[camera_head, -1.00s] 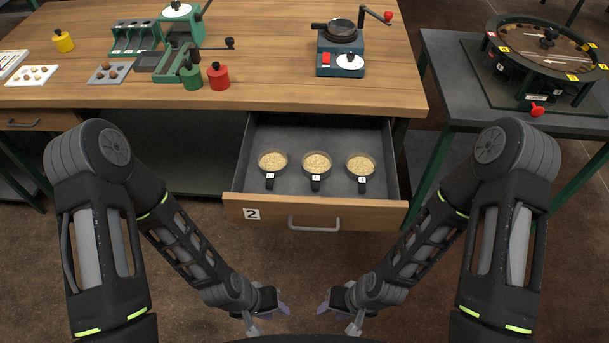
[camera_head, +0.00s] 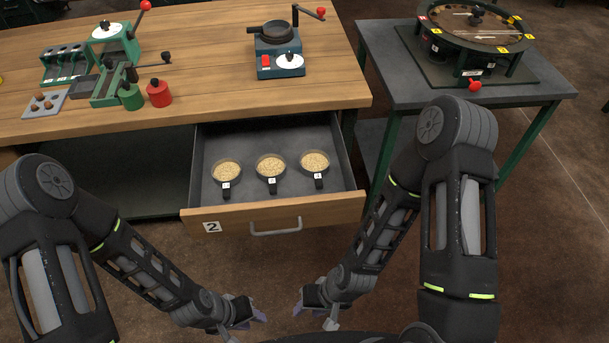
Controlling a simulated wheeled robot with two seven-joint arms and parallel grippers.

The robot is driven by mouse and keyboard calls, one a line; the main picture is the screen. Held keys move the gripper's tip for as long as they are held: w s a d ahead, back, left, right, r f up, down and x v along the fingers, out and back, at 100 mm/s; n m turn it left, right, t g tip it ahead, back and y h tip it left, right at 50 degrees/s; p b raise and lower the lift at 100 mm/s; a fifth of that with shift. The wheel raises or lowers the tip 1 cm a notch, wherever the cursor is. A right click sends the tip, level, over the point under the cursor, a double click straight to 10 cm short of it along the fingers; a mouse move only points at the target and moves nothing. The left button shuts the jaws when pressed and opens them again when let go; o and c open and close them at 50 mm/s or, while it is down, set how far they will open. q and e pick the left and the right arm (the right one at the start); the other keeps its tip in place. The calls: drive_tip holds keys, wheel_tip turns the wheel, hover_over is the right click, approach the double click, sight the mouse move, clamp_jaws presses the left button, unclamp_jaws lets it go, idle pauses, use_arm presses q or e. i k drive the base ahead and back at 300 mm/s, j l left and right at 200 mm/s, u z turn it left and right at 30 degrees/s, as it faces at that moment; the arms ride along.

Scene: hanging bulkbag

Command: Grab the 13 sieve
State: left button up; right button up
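Three round dark sieves filled with pale grain sit in a row in the open drawer: the left sieve (camera_head: 227,172), the middle sieve (camera_head: 270,167) and the right sieve (camera_head: 315,162). Each has a short dark handle towards the drawer front and a small white label, too small to read, so I cannot tell which is 13. My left gripper (camera_head: 246,325) and my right gripper (camera_head: 313,317) are low in the view, in front of the drawer and apart from the sieves. Both have their fingers spread and hold nothing.
The drawer front (camera_head: 340,210) carries label 2 and a grey handle (camera_head: 276,228). The wooden workbench (camera_head: 200,70) above holds a blue hand-cranked device (camera_head: 278,55), a green device (camera_head: 116,45), and green and red weights (camera_head: 159,93). A grey table (camera_head: 520,100) with a round machine stands at right.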

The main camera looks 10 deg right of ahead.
sight(227, 173)
drive_tip(key=k+j+z, duration=0.15)
drive_tip(key=z, duration=0.25)
drive_tip(key=k+j+z, duration=0.1)
drive_tip(key=k+z, duration=0.25)
drive_tip(key=i, duration=0.1)
